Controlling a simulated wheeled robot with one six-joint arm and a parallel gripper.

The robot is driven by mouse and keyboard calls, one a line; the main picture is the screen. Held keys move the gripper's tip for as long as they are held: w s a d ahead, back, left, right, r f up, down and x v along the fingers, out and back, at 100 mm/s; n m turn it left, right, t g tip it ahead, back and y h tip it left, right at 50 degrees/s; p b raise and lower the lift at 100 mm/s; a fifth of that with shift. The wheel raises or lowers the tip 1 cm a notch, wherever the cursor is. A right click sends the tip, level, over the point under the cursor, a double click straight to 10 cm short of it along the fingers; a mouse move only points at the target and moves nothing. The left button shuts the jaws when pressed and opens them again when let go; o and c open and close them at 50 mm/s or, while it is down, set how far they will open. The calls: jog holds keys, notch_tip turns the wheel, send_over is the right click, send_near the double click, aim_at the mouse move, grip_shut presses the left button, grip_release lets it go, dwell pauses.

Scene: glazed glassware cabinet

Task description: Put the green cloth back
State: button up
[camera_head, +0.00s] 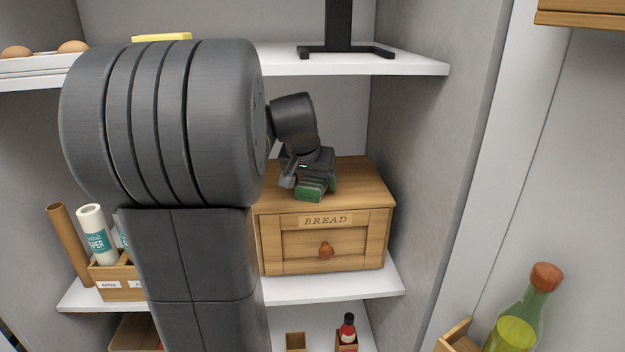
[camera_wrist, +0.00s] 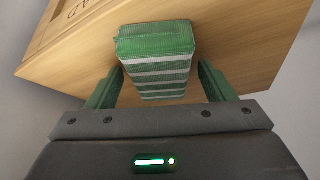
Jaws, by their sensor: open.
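The green cloth (camera_head: 309,194), folded into a block with pale stripes, lies on top of the wooden bread box (camera_head: 325,245). In the wrist view the cloth (camera_wrist: 158,62) sits between the two green fingers of my gripper (camera_wrist: 161,78). The fingers are open, one on each side of the cloth, with a gap showing at each side. In the head view my gripper (camera_head: 315,180) points down at the box top, with the cloth at its fingers. My arm covers the left end of the box.
The bread box stands on a white shelf (camera_head: 383,282) beside the cabinet's right wall (camera_head: 425,150). An upper shelf (camera_head: 410,62) with a black stand (camera_head: 340,30) is above. Paper rolls (camera_head: 95,232) stand at left; a green bottle (camera_head: 520,320) is at lower right.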

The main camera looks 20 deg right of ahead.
aim_at(313, 179)
jog(key=shift+r, duration=0.1)
jog(key=shift+r, duration=0.2)
jog(key=v, duration=0.2)
jog(key=shift+a+r, duration=0.1)
jog(key=shift+r, duration=0.3)
jog(key=s+a+b, duration=0.2)
jog(key=s+a, duration=0.5)
jog(key=s, duration=0.3)
jog(key=shift+a, duration=0.15)
